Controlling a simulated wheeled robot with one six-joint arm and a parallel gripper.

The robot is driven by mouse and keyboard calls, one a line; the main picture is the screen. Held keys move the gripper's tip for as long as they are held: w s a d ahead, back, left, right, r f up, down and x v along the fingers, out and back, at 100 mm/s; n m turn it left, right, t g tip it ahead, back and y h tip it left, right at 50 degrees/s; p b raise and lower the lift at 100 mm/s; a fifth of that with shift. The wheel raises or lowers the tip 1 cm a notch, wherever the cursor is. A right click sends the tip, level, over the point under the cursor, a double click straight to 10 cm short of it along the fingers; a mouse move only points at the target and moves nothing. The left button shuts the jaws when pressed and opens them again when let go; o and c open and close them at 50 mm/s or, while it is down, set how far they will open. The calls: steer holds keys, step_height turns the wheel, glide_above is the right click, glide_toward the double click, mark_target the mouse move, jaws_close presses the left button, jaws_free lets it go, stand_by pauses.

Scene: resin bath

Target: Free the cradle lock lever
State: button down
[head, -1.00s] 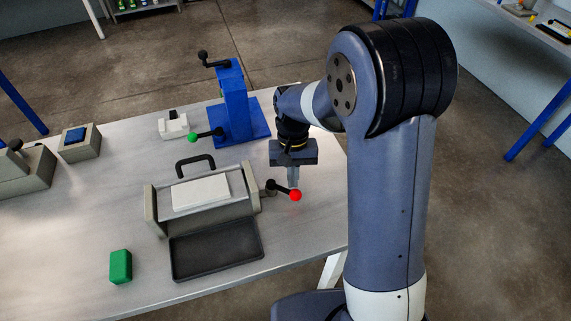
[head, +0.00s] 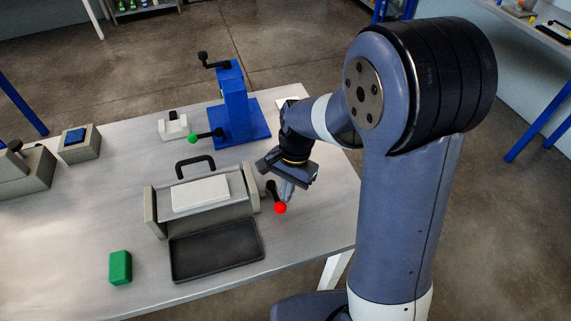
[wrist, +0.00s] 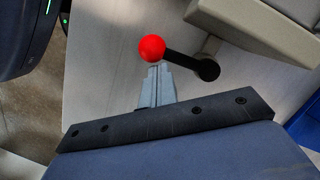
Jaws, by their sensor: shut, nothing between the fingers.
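The lock lever is a black arm with a red ball (head: 280,208) at its end, on the right side of the grey cradle (head: 205,212). In the head view it points down toward the near side. The lever also shows in the wrist view, with its red ball (wrist: 151,48) and black arm (wrist: 188,63). My gripper (head: 285,197) is shut and empty, tilted, right at the ball. In the wrist view its fingertips (wrist: 156,70) are just below the ball, touching or nearly so. A white block (head: 201,194) lies in the cradle.
A black tray (head: 217,250) lies in front of the cradle and a green block (head: 120,267) to its left. A blue stand (head: 235,105) with a green-ball lever (head: 193,138) stands behind. The table's right edge is close to my gripper.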

steer(key=shift+s+a, duration=0.1)
stand_by(0.6)
steer(key=v, duration=1)
steer(key=shift+r, duration=0.4)
steer(key=f+n, duration=0.1)
steer(key=f, duration=0.3)
steer(key=f+n, duration=0.2)
steer(key=f, duration=0.2)
steer(key=shift+w+a+f+h, duration=0.15)
steer(key=shift+w+a+h, duration=0.1)
steer(key=shift+h, duration=0.15)
steer(key=n, duration=0.2)
steer(key=w+f+n, duration=0.1)
steer(key=n, duration=0.1)
steer(key=w+d+f+n+h, duration=0.1)
steer(key=shift+w+f+n, duration=0.1)
steer(key=shift+f+n, duration=0.05)
steer(key=shift+n, duration=0.25)
steer(key=w+n, duration=0.1)
steer(key=n, duration=0.1)
steer(key=w+n+h, duration=0.1)
steer(key=n, duration=0.1)
steer(key=shift+a+p, duration=0.35)
